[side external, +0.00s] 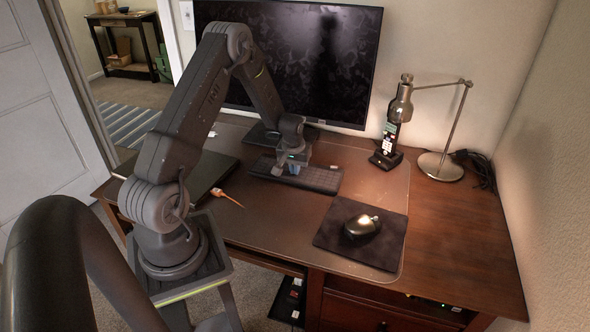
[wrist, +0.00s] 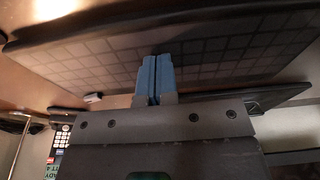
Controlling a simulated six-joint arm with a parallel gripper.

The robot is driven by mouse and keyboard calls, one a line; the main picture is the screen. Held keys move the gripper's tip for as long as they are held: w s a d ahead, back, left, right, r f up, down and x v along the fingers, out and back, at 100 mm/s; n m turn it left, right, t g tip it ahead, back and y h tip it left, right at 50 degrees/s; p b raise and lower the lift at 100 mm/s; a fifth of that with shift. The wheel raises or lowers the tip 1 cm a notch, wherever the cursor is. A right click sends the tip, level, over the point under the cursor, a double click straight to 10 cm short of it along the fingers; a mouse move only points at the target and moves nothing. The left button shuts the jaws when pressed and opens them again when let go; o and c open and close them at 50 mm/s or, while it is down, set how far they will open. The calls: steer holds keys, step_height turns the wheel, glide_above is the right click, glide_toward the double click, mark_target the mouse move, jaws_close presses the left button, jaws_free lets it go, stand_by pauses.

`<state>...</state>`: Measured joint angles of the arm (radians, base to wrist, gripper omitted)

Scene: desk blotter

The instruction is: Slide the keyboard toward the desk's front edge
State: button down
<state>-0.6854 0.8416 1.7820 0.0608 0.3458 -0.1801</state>
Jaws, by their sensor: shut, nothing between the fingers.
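The dark keyboard (side external: 318,179) lies on the desk blotter (side external: 290,210) in front of the monitor, its long side running roughly left to right. My gripper (side external: 292,168) is low over the keyboard's left part, at its monitor side. In the wrist view the keyboard (wrist: 100,62) spans the upper half, with its grid of keys showing. My gripper's blue fingers (wrist: 155,76) are shut together with nothing between them, and their tips overlap the keyboard's edge. I cannot tell whether they touch it.
The monitor (side external: 300,60) stands close behind the keyboard. A mouse (side external: 362,226) sits on a dark mouse pad (side external: 325,238) at front right. A phone (side external: 387,150) and a lamp (side external: 440,166) stand at back right. A dark laptop (side external: 205,172) lies at left. The blotter before the keyboard is mostly clear.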

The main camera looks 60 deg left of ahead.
mark_target(280, 208)
steer(key=shift+s+d+f, duration=0.15)
steer(key=shift+f, duration=0.3)
steer(key=shift+s+d, duration=0.3)
steer(key=s+d, duration=0.9)
steer(key=d, duration=0.1)
steer(key=shift+s, duration=0.25)
steer(key=shift+w+a+r, duration=0.1)
steer(key=shift+a+r, duration=0.05)
steer(key=shift+r, duration=1.1)
step_height(280, 208, up, 12)
steer(key=s+d, duration=0.1)
steer(key=shift+s+d, duration=0.3)
steer(key=shift+d, duration=0.1)
